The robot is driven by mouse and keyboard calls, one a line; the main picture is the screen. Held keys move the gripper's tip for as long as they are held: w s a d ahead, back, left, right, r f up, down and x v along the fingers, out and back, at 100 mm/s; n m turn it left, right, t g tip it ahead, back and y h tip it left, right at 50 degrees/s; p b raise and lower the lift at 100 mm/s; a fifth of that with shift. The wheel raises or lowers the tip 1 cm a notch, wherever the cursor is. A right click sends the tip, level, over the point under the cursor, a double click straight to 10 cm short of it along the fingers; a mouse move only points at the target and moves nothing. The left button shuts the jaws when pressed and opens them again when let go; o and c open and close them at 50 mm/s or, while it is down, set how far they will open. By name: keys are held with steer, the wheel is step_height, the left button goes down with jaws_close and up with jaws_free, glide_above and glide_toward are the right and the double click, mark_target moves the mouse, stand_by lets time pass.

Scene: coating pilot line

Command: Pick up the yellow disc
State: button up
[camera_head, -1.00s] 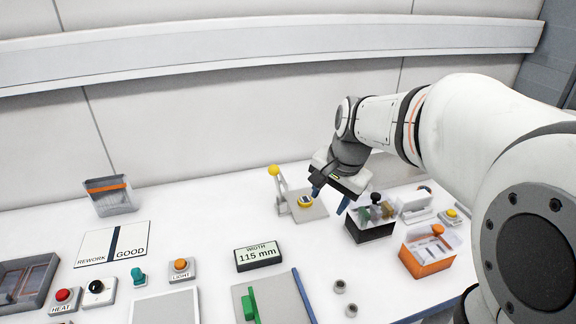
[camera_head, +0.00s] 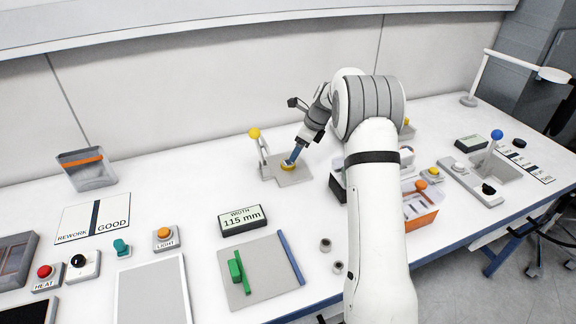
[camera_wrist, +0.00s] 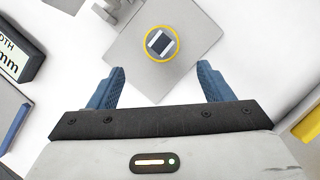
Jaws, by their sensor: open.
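The yellow disc (camera_head: 288,166) lies on a grey square plate (camera_head: 297,178) beside an upright lever with a yellow ball knob (camera_head: 254,133). In the wrist view the disc (camera_wrist: 174,35) shows as a yellow ring around a dark centre with light bars. My gripper (camera_head: 292,158) is at the plate, its blue fingers by the disc and partly covering it. In the wrist view the two fingers of my gripper (camera_wrist: 160,84) are spread wide and empty, with the disc beyond the tips, roughly between them. Whether a finger touches the disc I cannot tell.
A display reading 115 mm (camera_head: 240,219) stands left of the plate, with a grey board with a green block (camera_head: 235,266) in front. An orange bin (camera_head: 419,212) and a dark box are right, partly hidden by my arm. Table around the plate is mostly clear.

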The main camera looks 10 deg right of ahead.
mark_target(289, 163)
steer(key=p+x, duration=0.2)
steer(key=x, duration=0.5)
steer(key=shift+w+a, duration=0.2)
steer(key=shift+w, duration=0.05)
steer(key=c, duration=1.1)
